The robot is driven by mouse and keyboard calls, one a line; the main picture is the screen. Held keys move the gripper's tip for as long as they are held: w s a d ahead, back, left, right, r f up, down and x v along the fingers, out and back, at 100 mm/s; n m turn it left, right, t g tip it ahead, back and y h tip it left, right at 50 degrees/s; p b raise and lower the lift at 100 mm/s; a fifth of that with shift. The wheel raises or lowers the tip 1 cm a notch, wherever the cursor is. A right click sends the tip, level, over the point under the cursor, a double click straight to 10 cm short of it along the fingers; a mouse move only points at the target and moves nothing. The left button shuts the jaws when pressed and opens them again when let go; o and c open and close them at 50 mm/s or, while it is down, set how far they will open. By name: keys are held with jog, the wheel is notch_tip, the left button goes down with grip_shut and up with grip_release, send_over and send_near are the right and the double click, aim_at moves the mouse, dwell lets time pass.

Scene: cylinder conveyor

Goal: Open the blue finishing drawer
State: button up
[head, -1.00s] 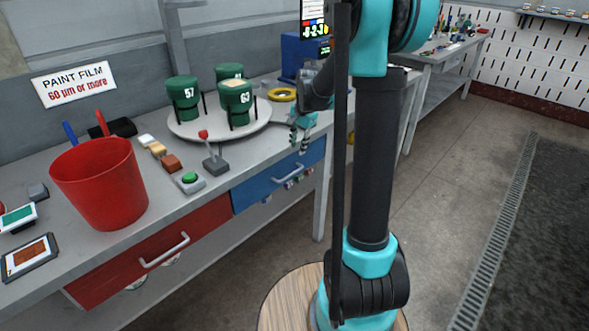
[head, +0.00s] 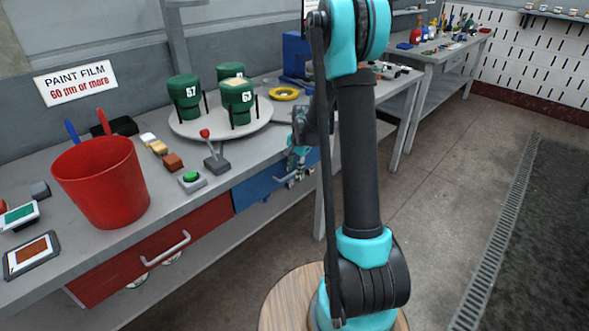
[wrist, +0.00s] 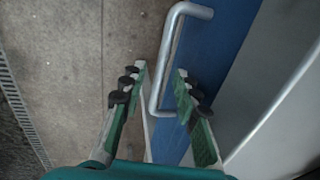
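The blue drawer (head: 254,191) is in the front of the workbench, right of the red drawer, and looks shut. Its front also shows in the wrist view (wrist: 222,38). Its silver bar handle (wrist: 168,50) is clear in the wrist view; in the head view my gripper and arm largely cover it. My gripper (head: 297,165) is in front of the drawer. In the wrist view its two fingers (wrist: 161,75) are spread, with the lower end of the handle between them in the picture. I see a gap on both sides of the bar; contact is not visible.
A red drawer (head: 122,262) with a silver handle is at the left. On the bench (head: 222,182) are a red bin (head: 100,182), a red-knobbed lever (head: 215,160), a green button (head: 191,178) and a turntable (head: 205,128) with green containers. Open floor lies right of the bench.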

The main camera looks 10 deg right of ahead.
jog(key=shift+c, duration=0.6)
grip_shut()
